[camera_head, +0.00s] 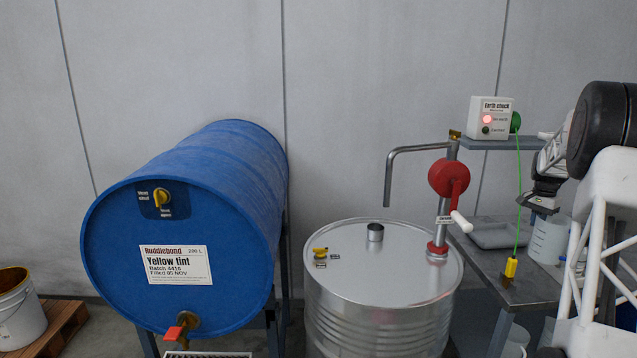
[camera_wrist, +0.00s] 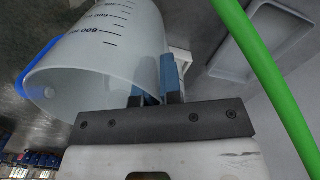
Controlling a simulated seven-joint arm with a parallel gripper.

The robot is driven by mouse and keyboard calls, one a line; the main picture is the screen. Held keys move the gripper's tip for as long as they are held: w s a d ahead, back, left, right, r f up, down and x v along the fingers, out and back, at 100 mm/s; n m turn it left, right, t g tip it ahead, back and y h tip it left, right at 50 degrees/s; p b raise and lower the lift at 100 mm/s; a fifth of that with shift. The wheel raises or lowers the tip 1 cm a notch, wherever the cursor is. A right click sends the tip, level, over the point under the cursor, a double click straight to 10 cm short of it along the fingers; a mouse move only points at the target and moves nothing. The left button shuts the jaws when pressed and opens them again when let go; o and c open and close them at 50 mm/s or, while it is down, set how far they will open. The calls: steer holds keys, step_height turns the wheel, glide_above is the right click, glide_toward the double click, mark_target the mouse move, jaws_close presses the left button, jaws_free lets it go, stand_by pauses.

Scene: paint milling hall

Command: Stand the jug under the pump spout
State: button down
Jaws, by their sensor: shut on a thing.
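The jug (camera_head: 546,243) is translucent white with a blue handle and stands at the right end of the metal bench. In the wrist view the jug (camera_wrist: 105,50) shows large, with black volume marks. My gripper (camera_head: 540,207) is at its upper part; in the wrist view my gripper (camera_wrist: 157,90) is shut on the jug's wall near the rim. The pump (camera_head: 448,178) has a red body and a crank with a white grip. Its grey spout (camera_head: 388,180) bends down over the steel drum (camera_head: 385,265), above a short metal cylinder (camera_head: 375,232) on the lid.
A grey tray (camera_head: 498,236) lies on the bench (camera_head: 515,282) between drum and jug. A green cable (camera_head: 519,190) runs from the earth check box (camera_head: 491,117), lit red, to a yellow clamp (camera_head: 510,268). A blue drum (camera_head: 200,220) lies at left.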

steer(key=s+n, duration=0.4)
steer(key=s, duration=1.4)
steer(key=shift+s+r+n, duration=0.4)
steer(key=w+a+n, duration=0.2)
steer(key=w+a, duration=0.5)
steer(key=a, duration=1.1)
steer(key=w+a+n, duration=0.3)
steer(key=w+a, duration=0.3)
steer(key=a, duration=1.3)
steer(key=w+a+n, duration=0.3)
steer(key=w+a, duration=0.4)
steer(key=a, duration=1.2)
steer(key=shift+w, duration=0.3)
